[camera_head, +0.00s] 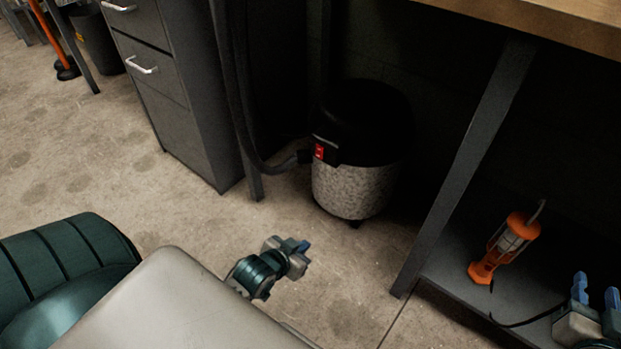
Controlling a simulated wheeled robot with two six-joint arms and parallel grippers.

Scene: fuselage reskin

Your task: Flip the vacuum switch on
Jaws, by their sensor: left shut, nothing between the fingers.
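The vacuum (352,190) stands on the floor under the workbench, with a black top and a speckled grey drum. Its red switch (319,151) is on the left front of the black top; I cannot tell its position. My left gripper (302,246) is shut and empty, low in front of the vacuum and below the switch in the picture, apart from both. My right gripper (596,296) is at the lower right edge, its two blue fingers apart with nothing seen between them, far from the vacuum.
A black hose (246,130) runs down to the vacuum's left side. A grey drawer cabinet (165,85) stands to the left. A bench leg (462,165) rises to the right. An orange work lamp (507,245) stands on the low shelf (450,262). Floor before the vacuum is clear.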

